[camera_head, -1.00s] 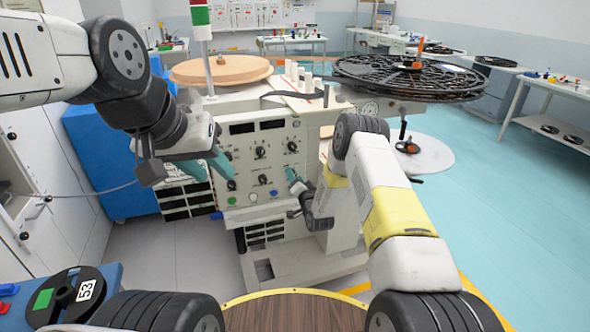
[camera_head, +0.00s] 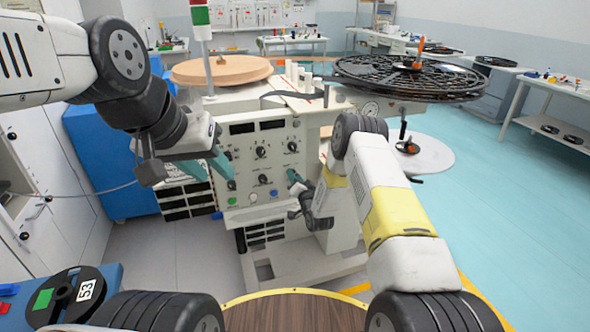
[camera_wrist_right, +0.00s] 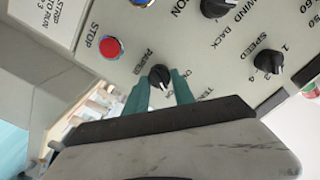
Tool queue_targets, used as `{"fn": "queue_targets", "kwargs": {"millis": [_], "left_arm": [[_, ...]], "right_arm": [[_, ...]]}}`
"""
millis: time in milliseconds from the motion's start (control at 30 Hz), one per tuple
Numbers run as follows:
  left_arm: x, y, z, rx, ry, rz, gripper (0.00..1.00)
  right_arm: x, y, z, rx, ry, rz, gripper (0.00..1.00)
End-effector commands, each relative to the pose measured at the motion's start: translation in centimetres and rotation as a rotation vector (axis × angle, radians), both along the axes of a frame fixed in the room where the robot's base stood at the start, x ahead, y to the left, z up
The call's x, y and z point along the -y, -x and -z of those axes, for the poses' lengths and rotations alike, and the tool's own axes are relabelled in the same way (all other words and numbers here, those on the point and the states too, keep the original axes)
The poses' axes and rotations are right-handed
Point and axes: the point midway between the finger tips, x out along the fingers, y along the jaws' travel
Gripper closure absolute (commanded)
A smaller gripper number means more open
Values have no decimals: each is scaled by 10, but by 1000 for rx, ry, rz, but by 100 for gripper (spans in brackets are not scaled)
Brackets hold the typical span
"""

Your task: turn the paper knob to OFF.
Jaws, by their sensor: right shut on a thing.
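The paper knob (camera_wrist_right: 159,76) is a small black knob with a pale pointer line, in the middle of the right wrist view. The word PAPER is printed to its left and ON to its right. My right gripper (camera_wrist_right: 161,90) has its two teal fingers on either side of the knob and is shut on it. In the head view my right gripper (camera_head: 293,177) is at the right part of the grey control panel (camera_head: 240,158), and hides the knob. My left gripper (camera_head: 222,168) is at the panel's left edge; its finger gap is unclear.
The red STOP button (camera_wrist_right: 111,47) is close to the paper knob, and the black speed knob (camera_wrist_right: 268,63) is to the right. A large black reel (camera_head: 408,78) and a tan disc (camera_head: 221,70) lie on top of the machine. Open floor (camera_head: 490,200) is at right.

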Motion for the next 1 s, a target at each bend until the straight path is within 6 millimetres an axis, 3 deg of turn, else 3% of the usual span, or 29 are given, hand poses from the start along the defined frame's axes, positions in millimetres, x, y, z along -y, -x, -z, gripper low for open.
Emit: {"fn": "queue_targets", "kwargs": {"millis": [1000], "left_arm": [[0, 0, 0, 0, 0, 0, 64]], "right_arm": [[-3, 1, 0, 259, 800, -1, 100]]}}
